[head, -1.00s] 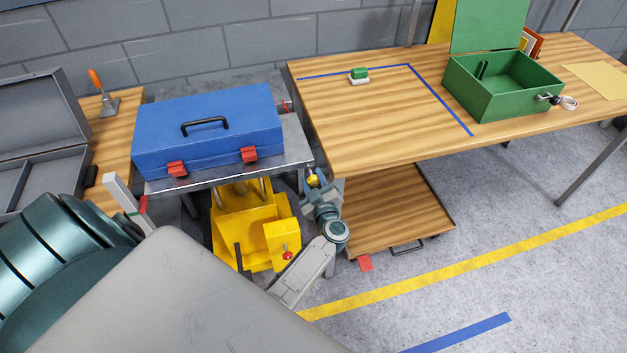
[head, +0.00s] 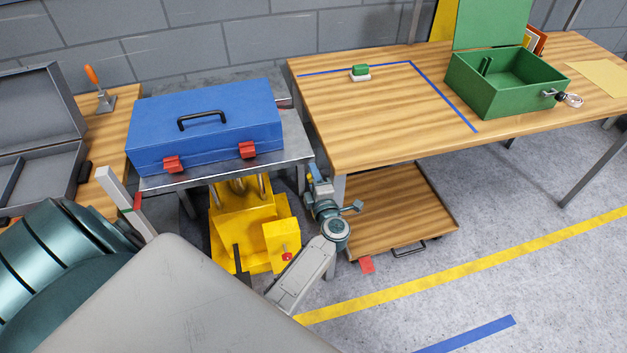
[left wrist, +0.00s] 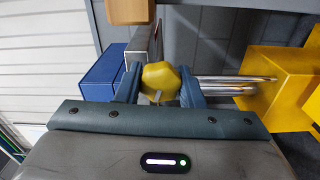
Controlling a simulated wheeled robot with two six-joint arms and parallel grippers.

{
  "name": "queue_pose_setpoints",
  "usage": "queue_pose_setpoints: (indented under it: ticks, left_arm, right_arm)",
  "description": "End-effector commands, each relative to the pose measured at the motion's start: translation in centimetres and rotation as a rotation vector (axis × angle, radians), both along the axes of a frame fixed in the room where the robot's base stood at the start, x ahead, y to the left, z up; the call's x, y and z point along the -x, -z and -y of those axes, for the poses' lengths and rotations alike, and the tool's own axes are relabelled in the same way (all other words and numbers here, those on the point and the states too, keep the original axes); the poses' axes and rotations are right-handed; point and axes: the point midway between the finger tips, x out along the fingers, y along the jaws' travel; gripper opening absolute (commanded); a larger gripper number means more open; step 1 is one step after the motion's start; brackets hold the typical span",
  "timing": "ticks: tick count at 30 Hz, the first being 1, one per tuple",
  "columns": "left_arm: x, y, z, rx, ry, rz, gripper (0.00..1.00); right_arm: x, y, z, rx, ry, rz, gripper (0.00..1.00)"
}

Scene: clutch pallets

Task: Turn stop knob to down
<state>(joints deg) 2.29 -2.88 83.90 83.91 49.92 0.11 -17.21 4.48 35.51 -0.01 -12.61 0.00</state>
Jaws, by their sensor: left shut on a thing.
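A yellow lobed knob (left wrist: 160,78) sits between the two fingers of my left gripper (left wrist: 160,88) in the left wrist view, and the fingers are shut on it. In the head view my left gripper (head: 318,185) is at the right end of the metal lift table (head: 298,150), just below its top. There the knob is mostly hidden by the gripper. Which way the knob points is hard to tell. My right gripper is not in view.
A blue toolbox (head: 205,125) with red latches lies on the lift table. The yellow lift body (head: 235,225) stands below, left of my gripper. Floor is free in front.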

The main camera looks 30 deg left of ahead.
Motion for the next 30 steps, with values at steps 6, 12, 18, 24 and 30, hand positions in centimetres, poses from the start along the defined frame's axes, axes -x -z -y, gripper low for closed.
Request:
queue_pose_setpoints:
  ticks: [6,12,18,24,30]
  left_arm:
    - [0.0,0.3,0.0,0.103,0.000,0.121,0.12]
    - [0.0,0.2,0.0,0.168,0.000,0.196,0.12]
    - [0.0,0.1,0.0,0.201,0.000,0.235,0.12]
    - [0.0,0.1,0.0,0.212,0.000,0.247,0.12]
    - [0.0,0.1,0.0,0.212,0.000,0.247,0.12]
  right_arm:
    - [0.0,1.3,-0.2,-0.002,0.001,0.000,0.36]
    - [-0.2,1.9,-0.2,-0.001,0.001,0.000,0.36]
    - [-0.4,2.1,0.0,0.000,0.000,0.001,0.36]
    - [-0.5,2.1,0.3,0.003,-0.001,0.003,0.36]
    - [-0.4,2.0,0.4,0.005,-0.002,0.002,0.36]
